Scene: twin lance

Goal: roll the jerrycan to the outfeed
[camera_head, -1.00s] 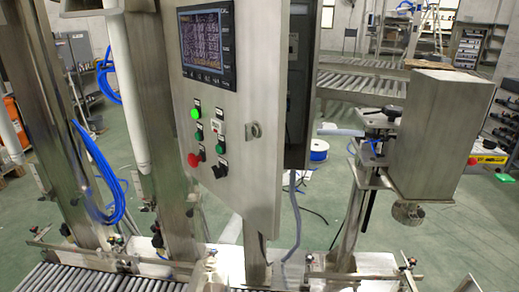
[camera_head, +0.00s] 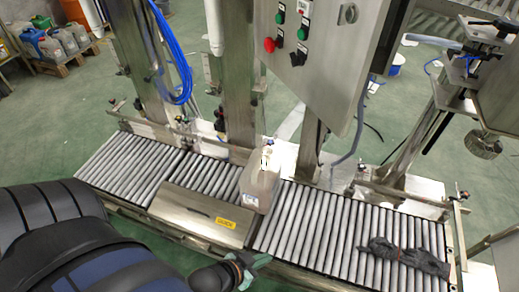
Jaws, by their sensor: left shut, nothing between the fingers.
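The jerrycan (camera_head: 258,188), a pale translucent beige container with a white cap, stands upright on the roller conveyor (camera_head: 300,228), just right of a flat steel cover with a yellow label. My left gripper (camera_head: 252,268) is at the bottom of the head view, in front of the conveyor's near edge, below the jerrycan and apart from it. It is shut and empty. Its fingers are small and partly hidden. My right gripper is not in view. No sign marks the outfeed; the rollers run on to the right of the jerrycan.
A dark grey crumpled cloth or glove (camera_head: 408,256) lies across the right rollers. The steel cover (camera_head: 205,215) interrupts the rollers left of the jerrycan. A control cabinet (camera_head: 335,60) and steel posts stand behind. More containers (camera_head: 58,42) sit on a pallet at upper left.

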